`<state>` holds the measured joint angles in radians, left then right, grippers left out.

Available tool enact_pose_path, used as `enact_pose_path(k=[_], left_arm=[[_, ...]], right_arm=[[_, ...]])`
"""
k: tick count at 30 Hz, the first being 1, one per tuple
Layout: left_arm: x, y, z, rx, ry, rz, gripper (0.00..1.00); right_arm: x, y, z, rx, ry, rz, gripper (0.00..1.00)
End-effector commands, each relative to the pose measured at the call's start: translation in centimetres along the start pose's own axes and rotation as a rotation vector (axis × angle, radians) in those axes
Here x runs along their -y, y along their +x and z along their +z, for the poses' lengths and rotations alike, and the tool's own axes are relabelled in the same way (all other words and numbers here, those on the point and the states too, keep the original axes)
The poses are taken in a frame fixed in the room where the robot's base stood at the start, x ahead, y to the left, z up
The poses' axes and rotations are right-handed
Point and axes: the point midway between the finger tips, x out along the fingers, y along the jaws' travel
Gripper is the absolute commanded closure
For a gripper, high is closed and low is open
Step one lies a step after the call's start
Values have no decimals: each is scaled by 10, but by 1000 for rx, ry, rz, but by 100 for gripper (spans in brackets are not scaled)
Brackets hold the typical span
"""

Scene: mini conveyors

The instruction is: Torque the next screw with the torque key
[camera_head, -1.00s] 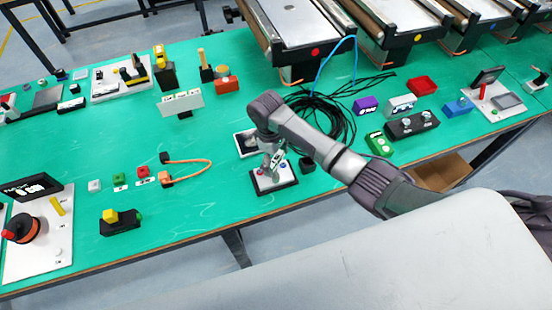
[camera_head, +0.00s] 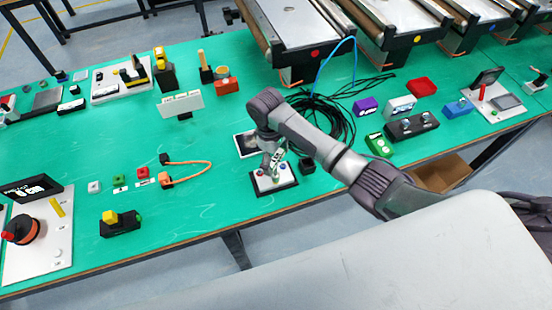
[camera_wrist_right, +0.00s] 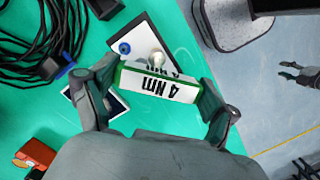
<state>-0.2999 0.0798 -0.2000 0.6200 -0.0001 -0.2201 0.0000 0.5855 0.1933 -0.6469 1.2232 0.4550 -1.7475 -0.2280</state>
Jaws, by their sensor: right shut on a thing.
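My right gripper (camera_wrist_right: 155,85) is shut on the torque key (camera_wrist_right: 160,84), a white block with green edges marked "4 NM". In the head view my right gripper (camera_head: 272,153) holds the torque key (camera_head: 277,157) above the white plate with a black border (camera_head: 288,184). In the right wrist view a blue-ringed screw (camera_wrist_right: 124,48) sits on the plate, and a pale round knob (camera_wrist_right: 156,58) shows beside the key. The key's lower end is hidden. My left gripper (camera_wrist_right: 287,70) shows small over the floor in the right wrist view, its fingers apart.
A dark cable coil (camera_head: 325,118) lies behind and right of the plate. A small black block (camera_head: 307,166) stands beside it, and a dark-framed panel (camera_head: 244,144) lies behind.

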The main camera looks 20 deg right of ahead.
Motion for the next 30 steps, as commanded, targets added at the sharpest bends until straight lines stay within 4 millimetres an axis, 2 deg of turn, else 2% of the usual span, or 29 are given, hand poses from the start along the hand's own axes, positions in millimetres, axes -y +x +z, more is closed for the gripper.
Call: enact_pose_path(k=[24, 30], left_arm=[[0, 0, 0, 0, 0, 0, 60], [0, 0, 0, 0, 0, 0, 60]], right_arm=[[-3, -1, -1, 11, -1631, 223, 69], [-2, -1, -2, 10, -1842, 250, 69]])
